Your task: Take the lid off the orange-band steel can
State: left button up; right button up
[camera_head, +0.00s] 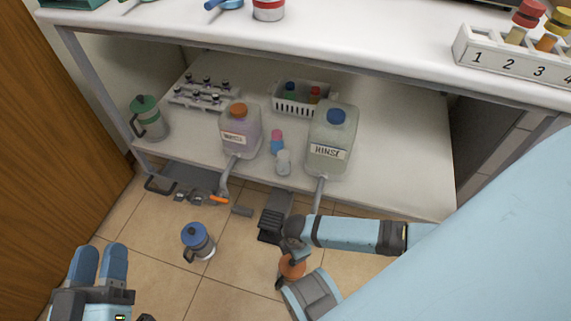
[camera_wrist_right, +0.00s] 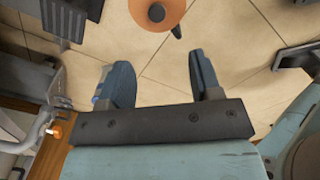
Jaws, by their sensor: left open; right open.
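The orange-band steel can (camera_head: 291,267) stands on the tiled floor at lower centre, its orange top showing and much of it covered by my right arm. In the right wrist view, its round orange lid (camera_wrist_right: 165,20) with a dark knob is at the top edge, partly cut off. My right gripper (camera_wrist_right: 160,72) is open and empty, and the lid lies beyond its fingertips, not between them. My left gripper (camera_head: 99,250) is open and empty at the lower left of the head view, far from the orange can.
A blue-lidded can (camera_head: 198,241) stands on the floor between the grippers. A dark pedal (camera_head: 273,220) is just behind the orange can. The low shelf (camera_head: 400,170) holds jugs, a green can and a basket. A wooden panel (camera_head: 40,130) bounds the left side.

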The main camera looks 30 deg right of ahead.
notch_tip(320, 180, down, 9)
jog(key=b, duration=0.4)
notch_tip(320, 180, down, 2)
jog(key=shift+w+b, duration=0.15)
jog(key=shift+b, duration=0.85)
notch_tip(320, 180, down, 2)
jog(key=shift+w+f+b, duration=0.15)
jog(key=shift+f+b, duration=0.05)
jog(key=shift+b, duration=0.7)
jog(key=shift+f, duration=0.25)
pick_arm(q)
notch_tip(320, 180, down, 7)
jog(key=w+m+g, duration=0.1)
jog(key=m+g, duration=0.1)
jog(key=shift+w+a+m, duration=0.15)
jog(key=shift+m, duration=0.15)
pick_arm(e)
jog(key=shift+r, duration=0.1)
jog(key=c, duration=1)
